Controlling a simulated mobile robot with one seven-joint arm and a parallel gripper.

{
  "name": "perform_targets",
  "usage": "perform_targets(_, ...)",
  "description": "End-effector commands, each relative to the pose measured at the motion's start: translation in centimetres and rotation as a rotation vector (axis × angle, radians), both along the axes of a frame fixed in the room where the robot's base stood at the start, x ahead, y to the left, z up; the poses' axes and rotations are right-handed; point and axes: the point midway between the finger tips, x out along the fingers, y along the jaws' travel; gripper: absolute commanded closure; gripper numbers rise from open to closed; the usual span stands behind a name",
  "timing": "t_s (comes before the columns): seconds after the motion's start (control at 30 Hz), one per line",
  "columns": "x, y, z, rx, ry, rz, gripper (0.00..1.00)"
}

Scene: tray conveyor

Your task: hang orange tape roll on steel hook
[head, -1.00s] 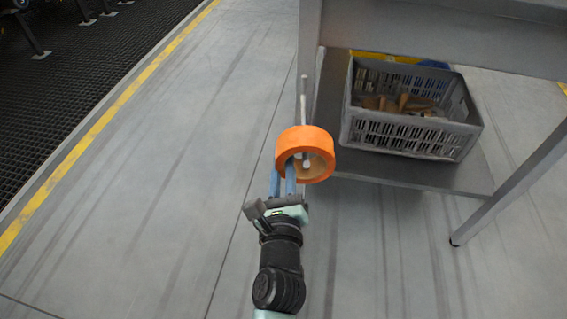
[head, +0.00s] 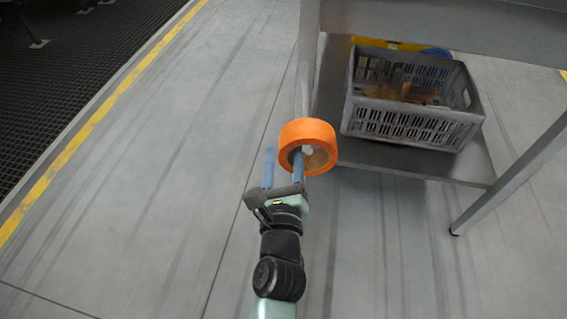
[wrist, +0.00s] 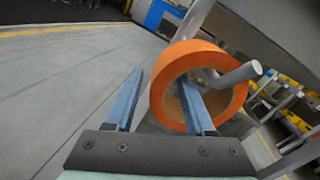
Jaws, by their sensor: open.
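The orange tape roll (head: 309,130) is around the steel hook, which passes through its hole. In the wrist view the roll (wrist: 163,82) shows its wide orange rim, and the grey rod of the hook (wrist: 236,76) sticks out of the hole towards the camera. In the head view only the hook's pale tip (head: 308,150) shows inside the hole; the roll hides the rest. My gripper (head: 284,154) is open. In the wrist view my gripper (wrist: 160,80) has its right finger in front of or inside the hole and its left finger outside the roll, apart from it.
A grey table (head: 440,28) stands at the right, with legs reaching the floor. On its lower shelf (head: 400,165) is a grey crate (head: 410,125) with brownish items. The floor (head: 170,170) left of the gripper is clear up to a yellow line and dark grating.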

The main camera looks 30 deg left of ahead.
Motion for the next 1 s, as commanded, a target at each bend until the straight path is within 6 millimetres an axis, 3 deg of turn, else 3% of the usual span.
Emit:
perform_targets(0.17, -1.7, -0.8, -0.1, 0.001, 0.003, 0.000, 0.46)
perform_targets(0.6, -8.9, -4.2, -0.2, -0.001, 0.002, 0.001, 0.46)
perform_targets(0.8, -10.8, -5.2, -0.1, 0.000, -0.001, 0.000, 0.46)
perform_targets(1.0, -11.5, -5.6, 0.1, 0.000, -0.002, 0.000, 0.46)
